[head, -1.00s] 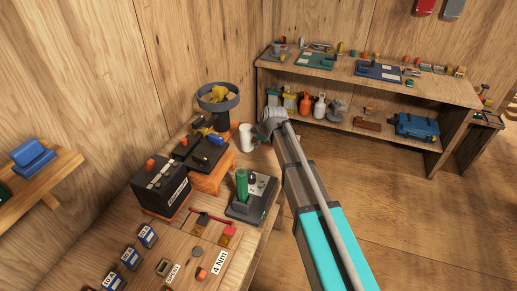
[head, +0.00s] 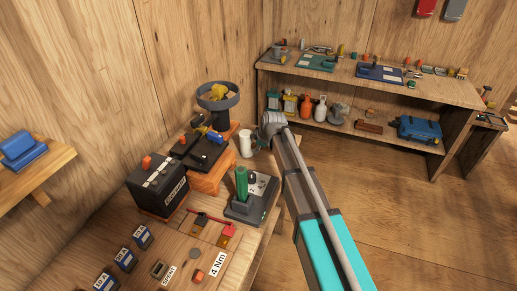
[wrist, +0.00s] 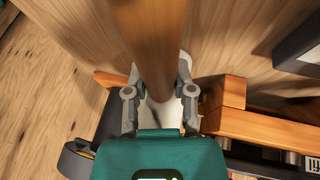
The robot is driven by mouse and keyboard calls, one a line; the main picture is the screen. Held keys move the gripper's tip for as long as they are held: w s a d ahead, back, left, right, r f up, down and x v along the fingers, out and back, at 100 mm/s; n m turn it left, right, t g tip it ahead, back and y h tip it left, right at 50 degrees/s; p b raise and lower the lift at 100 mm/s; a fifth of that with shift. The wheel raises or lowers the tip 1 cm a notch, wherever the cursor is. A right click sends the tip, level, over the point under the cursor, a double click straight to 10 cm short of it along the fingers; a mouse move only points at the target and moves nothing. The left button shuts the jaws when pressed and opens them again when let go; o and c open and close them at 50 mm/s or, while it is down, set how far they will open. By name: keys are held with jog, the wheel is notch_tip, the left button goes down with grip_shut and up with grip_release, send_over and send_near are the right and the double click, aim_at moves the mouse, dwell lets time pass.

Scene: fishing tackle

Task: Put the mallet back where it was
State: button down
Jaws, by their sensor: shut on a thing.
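In the wrist view, my gripper (wrist: 158,75) is shut on the mallet's brown wooden handle (wrist: 152,35), which runs from the top edge down between the two grey fingers. A white rounded part (wrist: 163,113) shows beyond the handle, between the fingers; it looks like the mallet's head, but the handle hides much of it. In the head view, a white cylinder (head: 246,140) stands out just left of my wrist, above the bench's far end. My fingers are hidden there behind my arm. Whether the mallet touches anything below cannot be told.
Orange wooden blocks (wrist: 230,95) lie close right of the fingers. The bench (head: 185,250) holds a black battery (head: 158,188), a dark bowl on a post (head: 218,102) and a green-handled device (head: 243,190). A shelf unit (head: 440,92) with tackle stands behind; the floor on the right is clear.

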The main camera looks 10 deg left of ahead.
jog(key=shift+c, duration=2.3)
grip_release()
jog(key=shift+r, duration=0.2)
jog(key=p+v, duration=1)
jog(key=v, duration=0.1)
jog(key=shift+s+d+r+p, duration=0.2)
jog(key=shift+s+r+p, duration=0.05)
jog(key=shift+r+p, duration=0.1)
jog(key=shift+f, duration=0.1)
jog(key=s+d+m+g+h, duration=0.1)
jog(key=s+d+m, duration=0.4)
jog(key=d, duration=0.5)
jog(key=s+d+f+m+g+h, duration=0.1)
jog(key=s+d+m, duration=0.5)
jog(key=d, duration=0.5)
jog(key=s+d+f+m+g+h, duration=0.1)
jog(key=s+d+m+h, duration=0.1)
jog(key=s+d+m, duration=0.4)
jog(key=s+d, duration=0.2)
jog(key=d, duration=0.2)
jog(key=shift+s+d, duration=0.3)
